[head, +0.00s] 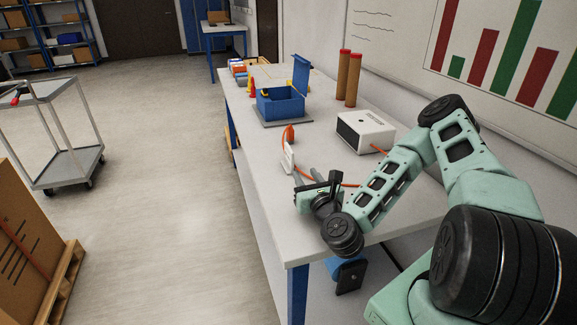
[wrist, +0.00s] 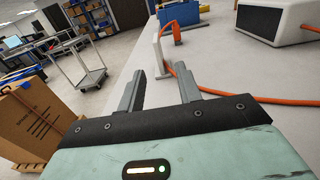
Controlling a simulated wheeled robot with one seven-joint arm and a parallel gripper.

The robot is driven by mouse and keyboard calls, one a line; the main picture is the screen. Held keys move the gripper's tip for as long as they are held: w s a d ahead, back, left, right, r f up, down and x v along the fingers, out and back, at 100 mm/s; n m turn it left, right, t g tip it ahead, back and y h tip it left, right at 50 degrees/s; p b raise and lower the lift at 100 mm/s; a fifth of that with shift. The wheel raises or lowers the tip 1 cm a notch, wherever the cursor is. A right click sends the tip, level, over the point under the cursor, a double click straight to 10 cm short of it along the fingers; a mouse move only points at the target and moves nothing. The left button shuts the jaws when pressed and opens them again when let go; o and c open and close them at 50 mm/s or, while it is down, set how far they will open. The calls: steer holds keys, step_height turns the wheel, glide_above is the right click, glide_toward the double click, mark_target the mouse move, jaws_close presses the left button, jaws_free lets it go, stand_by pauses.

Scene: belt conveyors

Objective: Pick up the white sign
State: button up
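The white sign (head: 287,158) stands upright near the left edge of the white table, seen as a thin plate in the head view. In the wrist view the sign (wrist: 157,48) shows nearly edge-on, just beyond and between my fingertips. My gripper (head: 307,173) is open beside the sign on its near side, low over the table. In the wrist view the two fingers of my gripper (wrist: 158,73) are spread with nothing visible held between them. I cannot tell whether a finger touches the sign.
An orange tool (head: 289,133) stands just behind the sign. An orange cable (wrist: 220,96) runs along the table to a white box (head: 366,131). A blue bin (head: 280,105) and two brown tubes (head: 348,78) stand farther back. A cart (head: 70,165) stands left on the floor.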

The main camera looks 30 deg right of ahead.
steer(key=p, duration=0.2)
glide_toward(289, 147)
steer(key=w, duration=0.1)
steer(key=w+d, duration=0.1)
steer(key=w+f, duration=0.1)
steer(key=w, duration=0.1)
steer(key=shift+w+d, duration=0.1)
steer(key=shift+d, duration=0.25)
steer(key=p+x, duration=0.1)
steer(key=x, duration=0.3)
steer(key=shift+w+a+r+p, duration=0.1)
steer(key=shift+w+r+p, duration=0.1)
steer(key=shift+w+p, duration=0.25)
steer(key=shift+w+f, duration=0.1)
steer(key=shift+w, duration=0.2)
jaws_close()
